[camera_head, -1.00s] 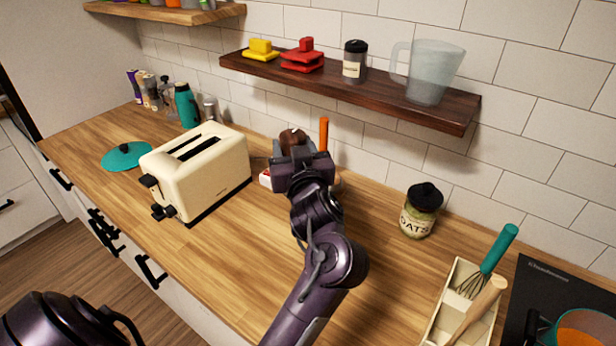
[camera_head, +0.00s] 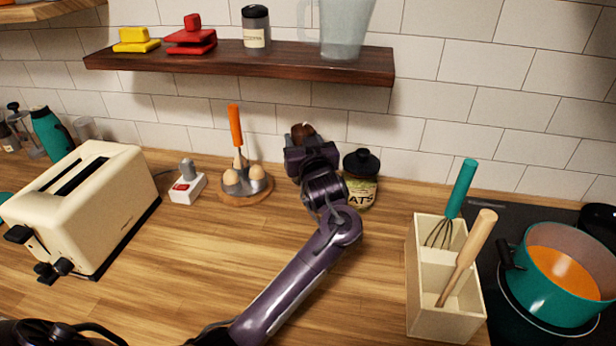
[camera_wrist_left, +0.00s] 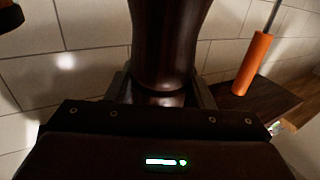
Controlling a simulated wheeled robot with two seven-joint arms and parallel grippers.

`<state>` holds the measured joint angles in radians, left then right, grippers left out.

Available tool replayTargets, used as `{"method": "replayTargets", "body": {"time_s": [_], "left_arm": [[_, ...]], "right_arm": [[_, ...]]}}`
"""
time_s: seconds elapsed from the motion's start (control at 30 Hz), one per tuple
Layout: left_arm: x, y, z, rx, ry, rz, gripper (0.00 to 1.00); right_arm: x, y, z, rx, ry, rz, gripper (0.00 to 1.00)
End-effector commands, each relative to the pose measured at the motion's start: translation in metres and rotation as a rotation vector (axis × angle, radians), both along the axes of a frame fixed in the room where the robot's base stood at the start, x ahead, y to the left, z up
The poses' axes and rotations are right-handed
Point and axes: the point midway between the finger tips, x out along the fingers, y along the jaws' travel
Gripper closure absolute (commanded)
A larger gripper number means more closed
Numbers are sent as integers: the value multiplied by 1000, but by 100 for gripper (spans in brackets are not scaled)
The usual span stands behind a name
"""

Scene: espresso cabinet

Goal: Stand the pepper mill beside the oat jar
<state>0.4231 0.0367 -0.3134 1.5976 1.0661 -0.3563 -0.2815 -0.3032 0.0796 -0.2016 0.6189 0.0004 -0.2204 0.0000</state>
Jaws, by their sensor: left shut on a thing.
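The pepper mill (camera_head: 303,130) is dark brown; only its rounded top shows above my gripper in the head view. In the left wrist view the mill (camera_wrist_left: 168,45) is a dark glossy body between the fingers. My left gripper (camera_head: 302,145) is shut on it, just left of the oat jar. The oat jar (camera_head: 361,188) has a black lid and a label partly covered by my arm. It stands on the counter near the back wall. The mill's lower part is hidden, so I cannot tell whether it touches the counter. My right gripper is out of view.
An egg holder (camera_head: 262,193) with an orange-handled tool stands left of my gripper, beside a small white and red device (camera_head: 187,188). A wooden shelf (camera_head: 240,62) hangs above. A utensil box (camera_head: 440,310) and teal pot (camera_head: 555,295) are at right.

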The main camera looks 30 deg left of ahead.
Motion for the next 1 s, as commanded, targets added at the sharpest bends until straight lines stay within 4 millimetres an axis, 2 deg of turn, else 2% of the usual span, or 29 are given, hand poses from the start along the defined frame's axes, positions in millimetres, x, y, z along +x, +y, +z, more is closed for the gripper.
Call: {"method": "replayTargets", "body": {"time_s": [0.2,0.5,0.73,0.93,0.97,1.0], "left_arm": [[0,-1,-23,2,-5,-1,100],[0,0,-58,2,-4,-1,100],[0,-1,-63,1,-7,-2,100],[0,0,-66,0,-6,-1,100],[0,0,-68,-1,-2,-1,50],[0,0,-67,0,-1,-1,45]], "right_arm": [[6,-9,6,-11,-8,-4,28],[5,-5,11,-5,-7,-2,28],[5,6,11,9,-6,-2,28],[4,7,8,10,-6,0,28],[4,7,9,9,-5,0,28],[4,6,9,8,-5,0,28]]}}
